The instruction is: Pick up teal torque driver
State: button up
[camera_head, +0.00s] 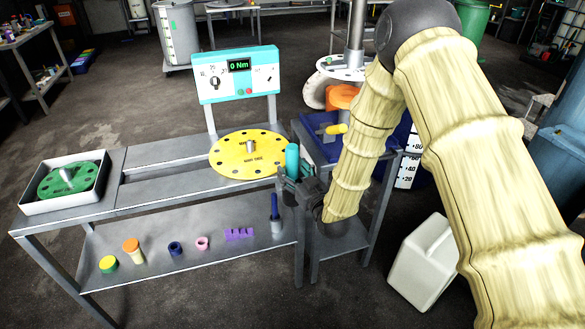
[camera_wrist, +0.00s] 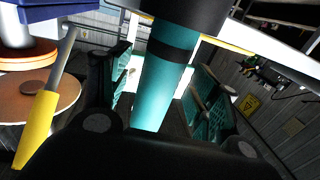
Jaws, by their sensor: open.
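The teal torque driver (camera_head: 292,158) stands upright near the right end of the grey bench, its rounded teal handle showing above my gripper (camera_head: 292,186). In the wrist view the teal handle (camera_wrist: 163,85) has a dark band and runs up to a black part. My gripper (camera_wrist: 160,92) is open, with one finger on each side of the handle. A gap shows between the handle and each finger in the wrist view. The driver's lower part is hidden behind my gripper in the head view.
A yellow perforated disc (camera_head: 240,154) lies left of the driver, before a teal torque display (camera_head: 238,75). A yellow-handled tool (camera_head: 335,129) sits at a blue bin (camera_head: 312,122) just right. A white tray (camera_head: 32,206) stands far left. Small parts and a blue tool (camera_head: 275,212) occupy the lower shelf.

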jog(key=shift+w+a, duration=0.35)
jog(key=shift+w, duration=0.3)
jog(key=shift+r, duration=0.1)
jog(key=c, duration=1.2)
